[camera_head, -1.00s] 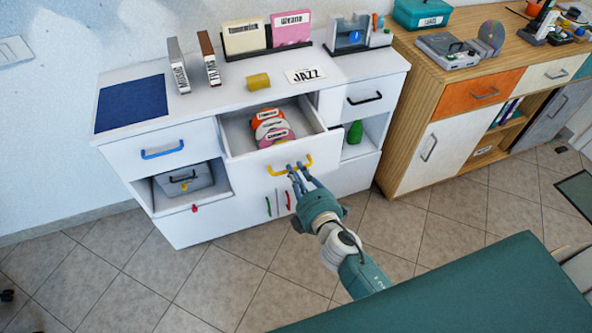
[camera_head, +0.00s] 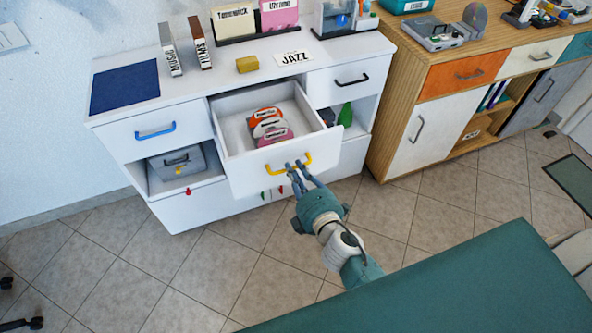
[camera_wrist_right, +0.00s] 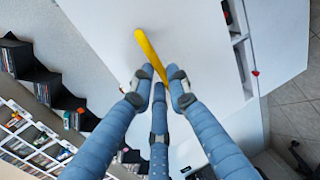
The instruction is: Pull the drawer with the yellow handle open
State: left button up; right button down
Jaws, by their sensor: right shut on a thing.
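The drawer (camera_head: 237,182) with the yellow handle (camera_head: 272,170) stands pulled out from the white cabinet, in the middle of the head view. Several labelled discs, orange, white and pink, (camera_head: 268,127) lie inside it. My right gripper (camera_head: 297,168) is shut on the yellow handle, at the right part of its bar. In the right wrist view, the blue fingers (camera_wrist_right: 158,82) close around the yellow handle (camera_wrist_right: 148,45) against the white drawer front. Part of the handle is hidden behind the fingers. My left gripper is not in view.
The white cabinet (camera_head: 300,46) also has a drawer with a blue handle (camera_head: 155,131) and one with a black handle (camera_head: 351,79). A yellow block (camera_head: 247,64) and a JAZZ card (camera_head: 293,58) lie on top. Tiled floor (camera_head: 210,270) is clear in front. A wooden cabinet (camera_head: 392,100) stands right.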

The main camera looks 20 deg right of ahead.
jog(key=c, duration=1.7)
grip_release()
jog(key=shift+o, duration=0.2)
jog(key=shift+s, duration=0.1)
jog(key=v, duration=1.2)
jog(key=shift+a, duration=0.1)
jog(key=s+f+m+g, duration=0.2)
jog(key=s+f+m, duration=0.15)
jog(key=f, duration=0.65)
jog(key=s+a+f+m+g, duration=0.1)
jog(key=s+f+m+g, duration=0.2)
jog(key=f, duration=0.8)
jog(key=s+f+m+g, duration=0.2)
jog(key=s+f, duration=0.3)
jog(key=f, duration=0.5)
jog(key=s+d+f+m+g, duration=0.3)
jog(key=s+f, duration=0.5)
jog(key=s, duration=0.3)
jog(key=s+d+f+m+g, duration=0.3)
jog(key=s+f, duration=0.5)
jog(key=s, duration=0.4)
jog(key=shift+d+f+m+g+h, duration=0.15)
jog(key=shift+f+m+g+h, duration=0.2)
jog(key=shift+m+g, duration=0.45)
